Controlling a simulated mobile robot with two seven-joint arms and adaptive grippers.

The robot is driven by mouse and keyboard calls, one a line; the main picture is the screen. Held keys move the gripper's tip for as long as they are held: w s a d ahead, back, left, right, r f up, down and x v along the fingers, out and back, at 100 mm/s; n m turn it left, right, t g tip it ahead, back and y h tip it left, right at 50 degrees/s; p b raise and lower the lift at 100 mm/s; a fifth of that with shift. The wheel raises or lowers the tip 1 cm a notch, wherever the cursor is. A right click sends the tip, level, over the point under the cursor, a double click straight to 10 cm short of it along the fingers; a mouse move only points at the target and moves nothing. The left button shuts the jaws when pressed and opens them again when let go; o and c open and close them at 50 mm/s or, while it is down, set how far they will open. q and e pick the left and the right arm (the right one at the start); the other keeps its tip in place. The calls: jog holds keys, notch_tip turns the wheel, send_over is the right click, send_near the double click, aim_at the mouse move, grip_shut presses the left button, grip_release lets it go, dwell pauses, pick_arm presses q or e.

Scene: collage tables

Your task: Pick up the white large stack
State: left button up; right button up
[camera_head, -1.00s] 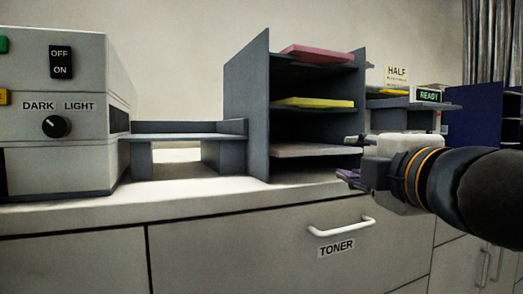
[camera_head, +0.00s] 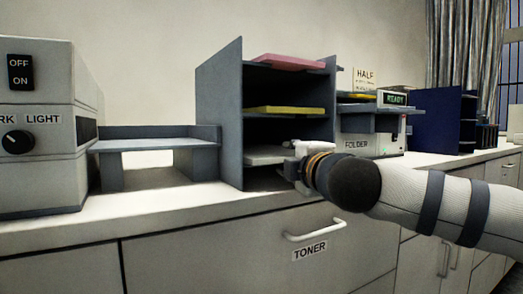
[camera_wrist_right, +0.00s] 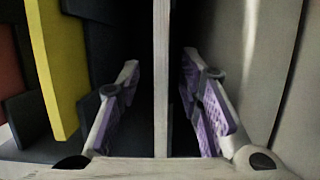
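The white large stack (camera_head: 265,154) lies flat in the lowest slot of the grey shelf unit (camera_head: 220,120). In the right wrist view it shows edge-on as a pale upright strip (camera_wrist_right: 161,80) midway between my fingers. My right gripper (camera_head: 290,162) is at the front right of that slot, partly hiding the stack. In the right wrist view the right gripper (camera_wrist_right: 162,110) is open. Its purple-padded fingers stand on either side of the stack, with dark gaps between pads and stack. My left gripper is not in view.
A yellow stack (camera_head: 285,110) lies in the slot above, also in the wrist view (camera_wrist_right: 60,70), and a pink stack (camera_head: 288,62) is on top. The folder machine (camera_head: 370,145) stands to the right. A low grey stand (camera_head: 150,145) and a copier (camera_head: 40,170) are to the left.

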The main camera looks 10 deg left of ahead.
grip_shut()
jog(key=shift+r, duration=0.1)
